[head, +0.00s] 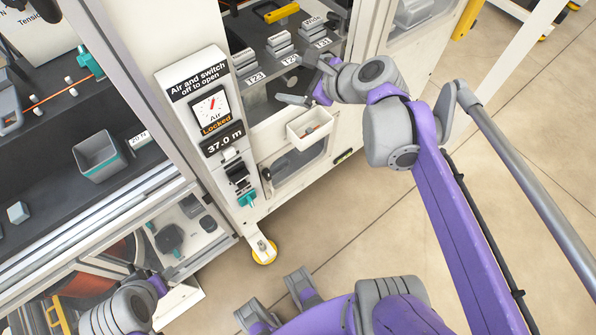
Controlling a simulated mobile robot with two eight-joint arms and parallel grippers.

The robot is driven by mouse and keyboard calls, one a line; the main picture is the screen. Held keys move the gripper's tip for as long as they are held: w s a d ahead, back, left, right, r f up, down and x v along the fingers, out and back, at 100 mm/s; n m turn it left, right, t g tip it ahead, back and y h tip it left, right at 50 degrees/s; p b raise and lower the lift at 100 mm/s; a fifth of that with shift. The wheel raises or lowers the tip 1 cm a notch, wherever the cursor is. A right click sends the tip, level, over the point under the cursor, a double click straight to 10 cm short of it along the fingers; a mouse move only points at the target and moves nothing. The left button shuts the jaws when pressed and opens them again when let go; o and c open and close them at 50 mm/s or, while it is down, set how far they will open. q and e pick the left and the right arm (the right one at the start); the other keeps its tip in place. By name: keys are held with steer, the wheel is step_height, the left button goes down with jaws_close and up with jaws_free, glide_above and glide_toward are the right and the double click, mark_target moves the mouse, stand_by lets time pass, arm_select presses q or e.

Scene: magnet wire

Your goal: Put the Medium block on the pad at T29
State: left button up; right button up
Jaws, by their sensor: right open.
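My right gripper (305,82) is open, with its fingers at the front of the cabinet shelf, just below the row of labels. No block shows between the fingers. The middle label, which seems to read T29 (291,60), stands between T23 (255,77) and T31 (322,43). Pale grey stacked pieces (280,43) sit behind it. The piece behind T31 carries a tag reading Wide (312,21). I cannot tell which piece is the Medium block, and the pad cannot be told apart from the pieces. My left arm shows at the lower left; its jaws are not clear.
A white bin (310,127) with small brownish items hangs on the cabinet front below the right gripper. A panel (208,110) with an air gauge reads Locked. A yellow-handled item (282,13) lies behind the stacks. A grey bin (98,155) stands in the left bay.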

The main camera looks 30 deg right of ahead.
steer(key=s+a+f+n+g, duration=0.2)
steer(key=s+f+n, duration=0.3)
steer(key=n, duration=0.4)
steer(key=s+a+f+n+g+h, duration=0.1)
steer(key=s+a+f+n+g, duration=0.1)
steer(key=s+a+f+n, duration=0.2)
steer(key=s+a+f+n+g+h, duration=0.1)
steer(key=s+a+f+n, duration=0.3)
steer(key=n, duration=1.1)
step_height(320, 180, down, 5)
steer(key=s+g, duration=0.1)
steer(key=s, duration=0.2)
steer(key=shift+r, duration=0.15)
